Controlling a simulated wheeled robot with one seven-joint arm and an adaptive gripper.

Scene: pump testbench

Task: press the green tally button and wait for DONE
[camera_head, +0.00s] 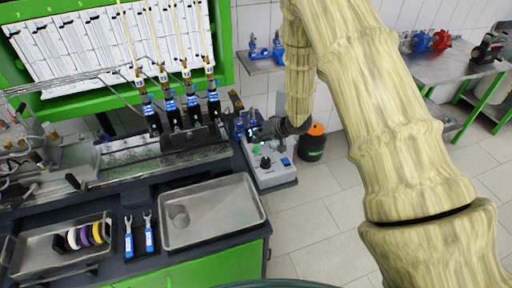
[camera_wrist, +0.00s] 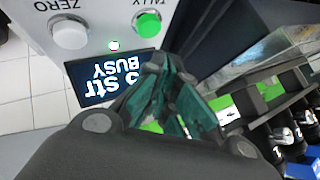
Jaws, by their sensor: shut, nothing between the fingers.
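The green tally button (camera_wrist: 147,25) is on a grey control box (camera_wrist: 98,14) at the top of the wrist view. A white ZERO button (camera_wrist: 70,32) is to its left, with a small lit lamp (camera_wrist: 114,45) between and below them. The dark display (camera_wrist: 118,80) appears upside down and reads BUSY, with a "str" line partly hidden by my fingers. My gripper (camera_wrist: 170,66) is shut and empty, its tips just below the green button in the picture and apart from it.
A grey tray (camera_head: 210,212) and two blue-handled wrenches (camera_head: 139,236) lie left of the box. Several upright black-and-blue fittings (camera_head: 170,114) stand behind. A black bin with an orange top (camera_head: 313,143) is on the floor to the right, where the tiles are clear.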

